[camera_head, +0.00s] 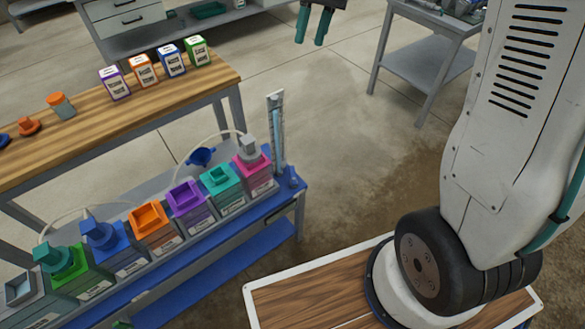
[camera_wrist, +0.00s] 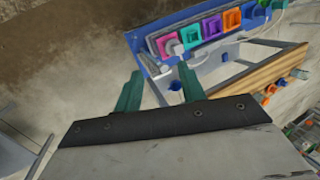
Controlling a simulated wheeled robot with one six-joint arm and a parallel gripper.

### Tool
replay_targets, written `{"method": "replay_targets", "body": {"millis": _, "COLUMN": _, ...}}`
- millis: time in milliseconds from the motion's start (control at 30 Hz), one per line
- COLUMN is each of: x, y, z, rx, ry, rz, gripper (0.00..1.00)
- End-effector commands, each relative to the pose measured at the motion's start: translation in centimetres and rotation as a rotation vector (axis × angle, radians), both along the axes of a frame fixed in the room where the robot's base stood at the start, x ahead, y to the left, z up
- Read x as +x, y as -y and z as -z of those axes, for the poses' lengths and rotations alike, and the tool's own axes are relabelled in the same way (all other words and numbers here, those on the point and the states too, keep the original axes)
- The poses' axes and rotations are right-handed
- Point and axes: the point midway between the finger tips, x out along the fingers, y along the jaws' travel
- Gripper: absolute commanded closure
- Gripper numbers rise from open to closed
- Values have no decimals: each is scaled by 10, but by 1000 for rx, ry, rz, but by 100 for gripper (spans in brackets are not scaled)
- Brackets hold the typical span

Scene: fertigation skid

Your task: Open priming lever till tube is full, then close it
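An upright clear tube (camera_head: 277,135) on a pale scaled backing stands at the right end of the blue skid (camera_head: 291,194). A light blue column shows inside it, but its exact level is hard to read. A small blue part (camera_head: 291,177), possibly the priming lever, sits at the tube's foot; its position cannot be made out. My gripper (camera_head: 311,42) is at the top of the head view, apart from the tube and skid. In the wrist view my gripper (camera_wrist: 158,72) has its two green fingers spread, with nothing between them.
Several coloured containers, including a pink one (camera_head: 252,171), line the skid. A blue funnel (camera_head: 201,157) is behind them. A wooden bench (camera_head: 110,120) holds several labelled boxes. A grey table (camera_head: 430,60) stands at the back right. Open floor lies between.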

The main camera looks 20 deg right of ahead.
Motion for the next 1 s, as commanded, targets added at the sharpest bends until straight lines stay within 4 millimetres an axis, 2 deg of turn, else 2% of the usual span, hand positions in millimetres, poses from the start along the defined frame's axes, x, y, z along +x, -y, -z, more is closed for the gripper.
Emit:
{"method": "replay_targets", "body": {"millis": 33, "x": -17, "y": -1, "z": -15, "rx": -28, "ry": 40, "rz": 14, "gripper": 60}}
{"method": "replay_targets", "body": {"millis": 100, "x": -38, "y": -1, "z": -30, "rx": -66, "ry": 89, "rz": 41, "gripper": 60}}
{"method": "replay_targets", "body": {"millis": 233, "x": -79, "y": 0, "z": -51, "rx": -129, "ry": 179, "rz": 90, "gripper": 60}}
{"method": "replay_targets", "body": {"millis": 367, "x": -121, "y": 2, "z": -62, "rx": -180, "ry": 257, "rz": 134, "gripper": 60}}
{"method": "replay_targets", "body": {"millis": 600, "x": -173, "y": 5, "z": -63, "rx": -229, "ry": 326, "rz": 185, "gripper": 60}}
{"method": "replay_targets", "body": {"millis": 867, "x": -213, "y": 7, "z": -53, "rx": -262, "ry": 345, "rz": 214, "gripper": 60}}
{"method": "replay_targets", "body": {"millis": 1000, "x": -234, "y": 8, "z": -42, "rx": -278, "ry": 331, "rz": 224, "gripper": 60}}
